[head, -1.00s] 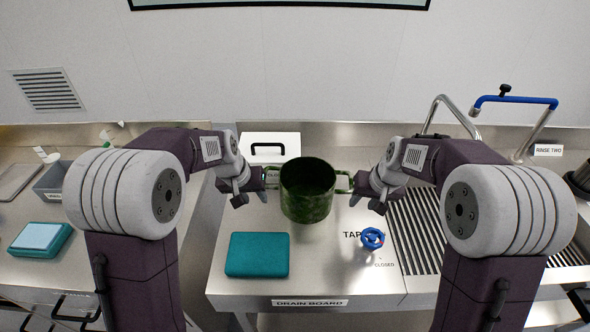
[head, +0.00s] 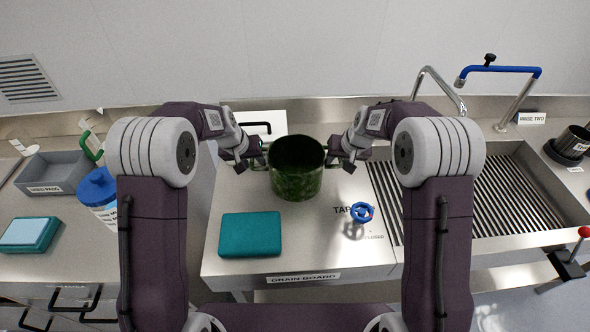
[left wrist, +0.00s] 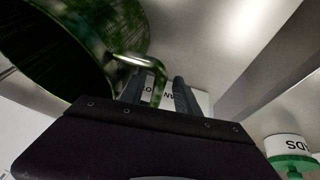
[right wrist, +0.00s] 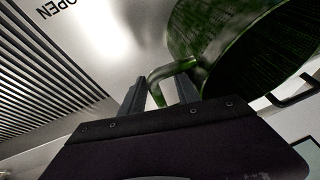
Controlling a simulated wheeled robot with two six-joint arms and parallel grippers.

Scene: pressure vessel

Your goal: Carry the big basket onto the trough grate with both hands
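The big basket (head: 297,168) is a dark green, mottled round pot with a loop handle on each side. It stands upright on the drain board. My left gripper (head: 257,155) is at its left handle; in the left wrist view the handle (left wrist: 155,66) passes between the spread fingers. My right gripper (head: 337,156) is at the right handle; in the right wrist view that handle (right wrist: 160,74) also lies between spread fingers. Both grippers look open around the handles. The trough grate (head: 455,188), with dark parallel slats, lies bare to the right, partly hidden by my right arm.
A teal box (head: 250,234) and a blue tap knob (head: 361,212) are in front of the basket. A bent faucet (head: 440,85) and a blue-topped faucet (head: 510,72) stand behind the trough. A blue-lidded container (head: 98,190) and grey bin (head: 52,172) are left.

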